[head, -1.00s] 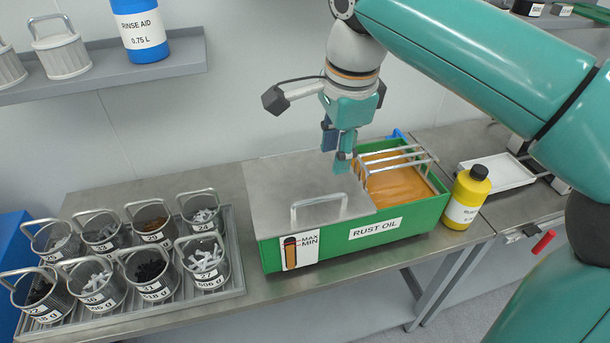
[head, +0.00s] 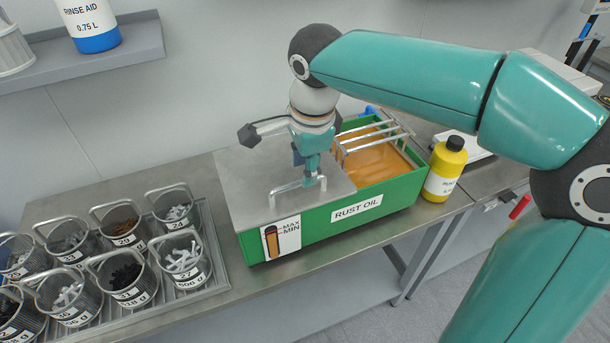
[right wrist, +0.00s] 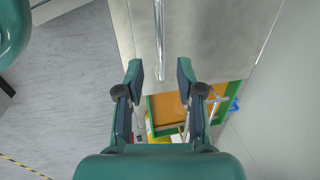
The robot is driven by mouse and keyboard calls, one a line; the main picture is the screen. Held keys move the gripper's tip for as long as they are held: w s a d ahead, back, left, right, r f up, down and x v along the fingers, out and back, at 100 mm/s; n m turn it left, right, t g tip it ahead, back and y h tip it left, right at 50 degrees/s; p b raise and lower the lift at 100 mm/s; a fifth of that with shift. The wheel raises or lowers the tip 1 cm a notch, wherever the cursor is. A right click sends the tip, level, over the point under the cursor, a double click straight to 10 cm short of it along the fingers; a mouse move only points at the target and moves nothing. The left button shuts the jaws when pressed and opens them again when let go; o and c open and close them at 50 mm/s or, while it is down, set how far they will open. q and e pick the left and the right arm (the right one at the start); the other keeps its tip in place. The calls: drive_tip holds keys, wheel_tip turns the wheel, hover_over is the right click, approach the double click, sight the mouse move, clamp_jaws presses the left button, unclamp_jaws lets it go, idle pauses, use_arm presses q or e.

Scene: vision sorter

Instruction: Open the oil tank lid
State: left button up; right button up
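The oil tank (head: 408,192) is a green box marked RUST OIL on the bench. Its grey metal lid (head: 245,178) lies flat over the left part, and brown oil (head: 375,165) shows in the uncovered right part. The lid's bar handle (head: 285,189) stands near the front edge. My right gripper (head: 312,180) is at the right end of the handle, fingers pointing down. In the right wrist view the fingers (right wrist: 160,72) are apart, with the handle bar (right wrist: 159,35) lined up between them and nothing gripped. Whether they touch it cannot be told. My left gripper is out of view.
A metal rack (head: 372,140) spans the tank's open part. A yellow bottle (head: 443,170) stands close to the tank's right end. A tray (head: 222,282) of several wire-handled baskets lies to the left. A shelf (head: 135,50) with a rinse aid bottle (head: 90,22) is on the wall.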

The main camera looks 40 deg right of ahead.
drive_tip(key=shift+w+f, duration=0.2)
drive_tip(key=shift+f, duration=0.65)
drive_tip(key=shift+w+f, duration=0.15)
drive_tip(key=shift+f, duration=0.7)
clamp_jaws()
